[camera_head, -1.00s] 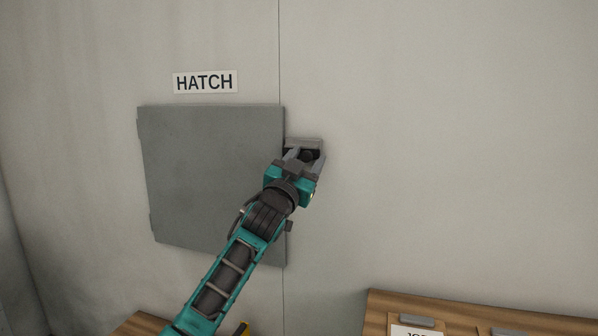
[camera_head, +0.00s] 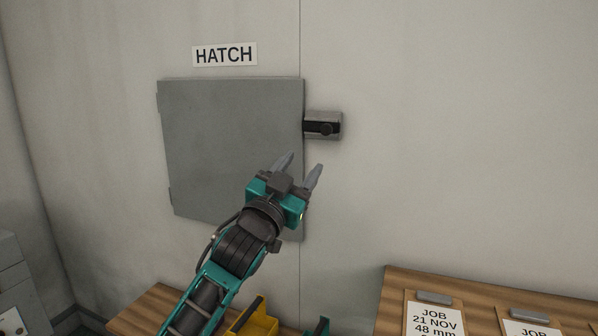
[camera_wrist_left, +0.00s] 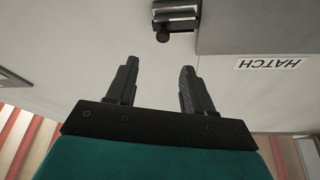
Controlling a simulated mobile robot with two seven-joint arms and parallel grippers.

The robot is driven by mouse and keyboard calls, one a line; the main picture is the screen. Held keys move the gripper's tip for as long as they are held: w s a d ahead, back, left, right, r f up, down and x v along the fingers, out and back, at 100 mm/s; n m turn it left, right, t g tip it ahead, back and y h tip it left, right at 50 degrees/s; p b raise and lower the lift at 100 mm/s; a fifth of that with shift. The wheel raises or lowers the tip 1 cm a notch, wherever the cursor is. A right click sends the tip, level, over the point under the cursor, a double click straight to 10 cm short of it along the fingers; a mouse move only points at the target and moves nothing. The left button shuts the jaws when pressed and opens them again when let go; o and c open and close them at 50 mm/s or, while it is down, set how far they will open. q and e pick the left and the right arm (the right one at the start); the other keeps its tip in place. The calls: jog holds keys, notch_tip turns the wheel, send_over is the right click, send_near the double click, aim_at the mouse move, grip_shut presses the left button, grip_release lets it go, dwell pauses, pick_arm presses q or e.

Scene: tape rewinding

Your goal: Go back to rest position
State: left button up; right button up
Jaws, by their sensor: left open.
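My left gripper (camera_head: 298,172) is open and empty in the head view, in front of the lower right part of the grey hatch door (camera_head: 225,140). It is below the latch (camera_head: 323,125), apart from it. The hatch door lies flat against the wall, with the latch at its right edge. In the left wrist view the two fingers of my left gripper (camera_wrist_left: 158,88) are spread with nothing between them. The latch (camera_wrist_left: 175,18) shows beyond them at the top, beside the hatch door (camera_wrist_left: 250,30). My right gripper is not in view.
A wooden table (camera_head: 400,290) at the lower right bears clipboards with job cards (camera_head: 435,318). A grey cabinet (camera_head: 12,270) is at the far left. The wall right of the latch is clear.

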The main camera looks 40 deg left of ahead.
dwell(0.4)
pick_arm(q)
jog(key=s+d+f+g+h, duration=0.1)
jog(key=s+d+f+g, duration=0.15)
jog(key=f, duration=0.95)
jog(key=s+d+f+g+h, duration=0.2)
jog(key=d+f+g, duration=0.15)
jog(key=f, duration=0.85)
jog(key=s+d+f+g, duration=0.1)
jog(key=s+d+f, duration=0.2)
jog(key=s+f, duration=0.2)
jog(key=s+d+f+g+h, duration=0.1)
jog(key=s+d+f+g, duration=0.1)
jog(key=s+d+f, duration=0.2)
jog(key=s+d+f+g, duration=0.2)
jog(key=s+d+f, duration=0.1)
jog(key=s+f, duration=0.5)
notch_tip(320, 180, down, 3)
jog(key=shift+s+d+f, duration=0.15)
jog(key=shift+s, duration=0.1)
jog(key=shift+c, duration=0.2)
